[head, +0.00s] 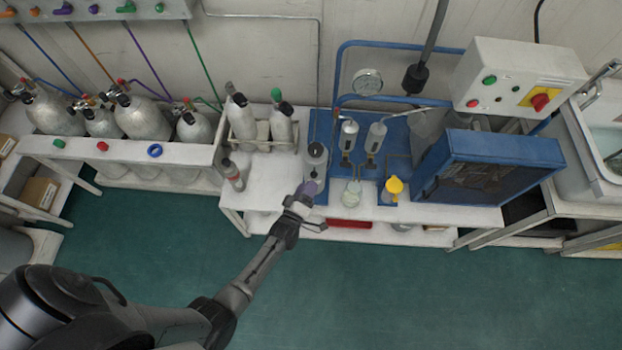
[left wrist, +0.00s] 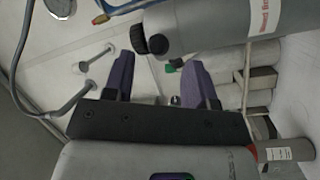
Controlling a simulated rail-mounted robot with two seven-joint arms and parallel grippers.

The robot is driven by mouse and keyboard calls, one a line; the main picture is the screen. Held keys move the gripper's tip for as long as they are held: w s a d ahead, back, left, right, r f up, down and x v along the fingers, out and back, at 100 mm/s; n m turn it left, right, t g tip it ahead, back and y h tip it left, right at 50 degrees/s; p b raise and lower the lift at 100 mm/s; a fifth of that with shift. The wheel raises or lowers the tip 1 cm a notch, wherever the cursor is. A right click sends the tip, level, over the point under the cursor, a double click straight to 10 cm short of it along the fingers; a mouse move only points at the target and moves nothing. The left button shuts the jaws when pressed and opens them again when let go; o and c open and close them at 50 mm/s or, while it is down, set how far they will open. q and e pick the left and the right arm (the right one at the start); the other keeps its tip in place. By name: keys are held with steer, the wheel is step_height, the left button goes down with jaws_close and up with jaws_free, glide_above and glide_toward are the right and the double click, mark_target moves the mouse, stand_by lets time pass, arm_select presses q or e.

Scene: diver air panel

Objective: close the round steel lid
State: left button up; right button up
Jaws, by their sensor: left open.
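I cannot clearly make out the round steel lid in either view. A small pale round piece (head: 353,190) at the bench's front edge may be it, but it is too small to tell. My left gripper (head: 308,188) is at the front edge of the white bench, just in front of a grey bottle with a black top (head: 315,158). In the left wrist view its two purple fingers (left wrist: 160,80) stand apart with nothing held between them. A grey bottle with a black knob (left wrist: 215,28) lies beyond the fingertips in that view. My right gripper is not in view.
A blue panel with silver filters (head: 375,140), a yellow-topped piece (head: 393,188) and a blue box (head: 490,170) occupy the bench right of the gripper. Grey cylinders (head: 145,115) stand in a white rack at left. The green floor (head: 400,295) in front is clear.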

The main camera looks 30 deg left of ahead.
arm_select(q)
steer(key=s+d, duration=0.1)
steer(key=s, duration=0.9)
steer(key=shift+d+f, duration=0.3)
steer(key=shift+f, duration=0.1)
